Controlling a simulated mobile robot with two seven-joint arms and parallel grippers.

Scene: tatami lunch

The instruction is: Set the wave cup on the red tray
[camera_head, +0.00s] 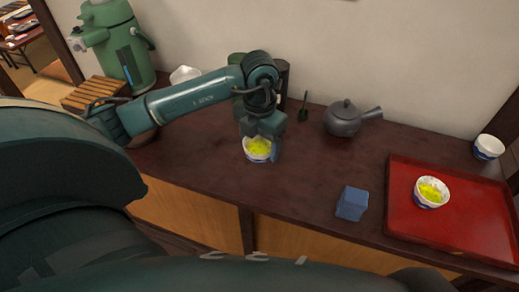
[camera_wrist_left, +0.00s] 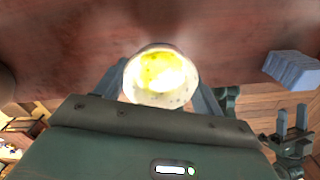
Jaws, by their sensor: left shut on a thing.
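My left gripper (camera_head: 262,137) is shut on a white cup (camera_head: 257,152) with bluish markings and yellow-green contents, at the middle of the dark counter. In the left wrist view the cup (camera_wrist_left: 160,80) sits between the fingers, its open top facing the camera. I cannot make out a wave pattern or whether its base touches the counter. The red tray (camera_head: 402,215) lies at the right of the counter, well right of the gripper. My right gripper (camera_wrist_left: 292,122) shows only in the left wrist view, at lower right, with its fingers apart and empty.
A similar filled cup (camera_head: 431,192) stands on the tray, and another blue-patterned cup (camera_head: 488,147) stands behind it. A blue block (camera_head: 352,203) lies left of the tray. A dark teapot (camera_head: 343,119) stands at the back. The counter between gripper and block is clear.

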